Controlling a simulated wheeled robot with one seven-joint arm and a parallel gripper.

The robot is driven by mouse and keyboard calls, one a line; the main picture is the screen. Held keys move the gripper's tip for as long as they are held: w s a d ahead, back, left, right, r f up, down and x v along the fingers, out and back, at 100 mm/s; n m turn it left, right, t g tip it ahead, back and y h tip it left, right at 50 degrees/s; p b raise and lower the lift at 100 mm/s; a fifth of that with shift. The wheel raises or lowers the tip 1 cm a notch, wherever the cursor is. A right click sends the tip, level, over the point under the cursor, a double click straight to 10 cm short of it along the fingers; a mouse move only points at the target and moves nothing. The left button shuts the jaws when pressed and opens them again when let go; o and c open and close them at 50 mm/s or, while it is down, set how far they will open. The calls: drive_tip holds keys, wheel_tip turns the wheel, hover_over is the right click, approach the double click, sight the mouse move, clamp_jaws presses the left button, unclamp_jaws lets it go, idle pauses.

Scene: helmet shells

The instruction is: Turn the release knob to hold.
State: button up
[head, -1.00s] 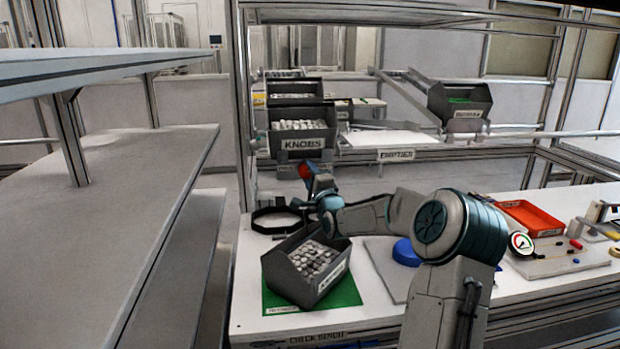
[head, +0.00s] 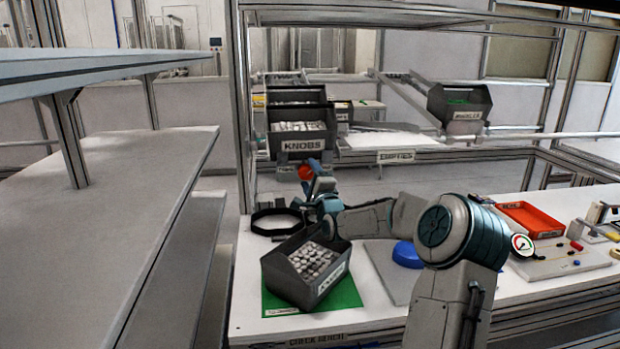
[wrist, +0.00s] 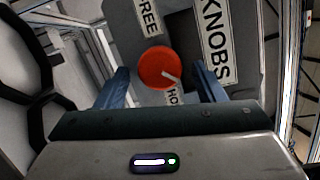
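The red release knob (wrist: 158,68) is round with a white pointer mark that slants to the lower right in the wrist view. A "FREE" label (wrist: 149,18) is above it and a partly hidden label reading "HO" (wrist: 174,97) is just below it. In the head view the knob (head: 305,172) shows as a small red spot below the rack's knobs bin. My gripper (wrist: 161,74) is open, with one blue finger on each side of the knob and a visible gap to it. In the head view my gripper (head: 319,178) is beside the knob and partly hides it.
A grey bin labelled KNOBS (head: 303,146) sits on the rack above the knob. Another grey bin (head: 333,283) stands on a green mat on the bench below my arm. A black ring (head: 273,229) lies behind it. An orange tray (head: 531,221) is at the right.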

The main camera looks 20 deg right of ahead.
drive_tip(key=v, duration=1.3)
drive_tip(key=shift+s, duration=0.4)
drive_tip(key=shift+a, duration=0.1)
